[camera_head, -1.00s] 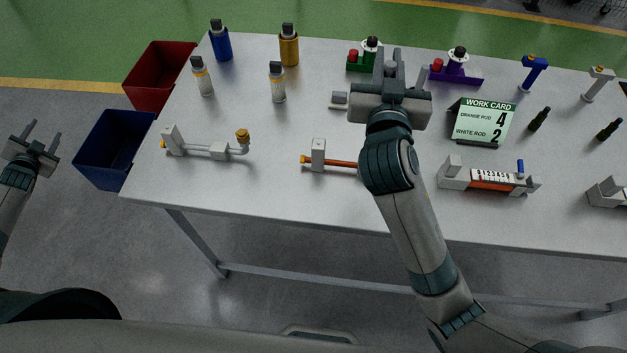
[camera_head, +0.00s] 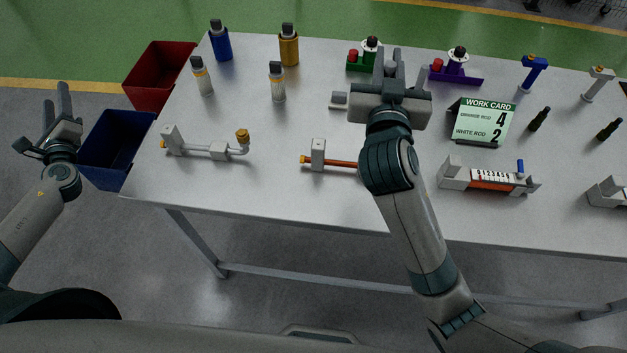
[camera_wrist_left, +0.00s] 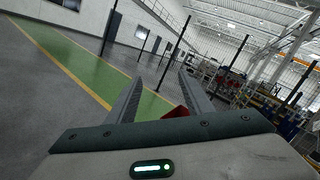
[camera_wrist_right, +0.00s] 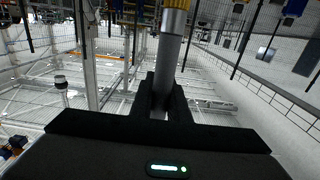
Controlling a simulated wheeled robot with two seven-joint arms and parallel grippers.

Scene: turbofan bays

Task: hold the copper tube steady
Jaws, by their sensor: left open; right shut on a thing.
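A copper tube (camera_head: 345,164) lies level near the table's front edge. Its left part passes through an upright grey block (camera_head: 318,154) and ends in an orange tip; its right part is hidden behind my right arm. My right gripper (camera_head: 390,68) is above the table, beyond the tube, shut on a grey cylinder (camera_wrist_right: 170,55) with a gold part at the picture's top in the right wrist view. My left gripper (camera_head: 56,98) is open and empty, off the table's left side near the blue bin. Its parted fingers (camera_wrist_left: 160,95) show in the left wrist view.
A blue bin (camera_head: 121,122) and a red bin (camera_head: 142,90) stand left of the table. A grey fixture with a bent pipe (camera_head: 200,147) stands left of the tube. Bottles (camera_head: 289,46) stand at the back; a work card (camera_head: 484,121) and a counter fixture (camera_head: 490,185) stand right.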

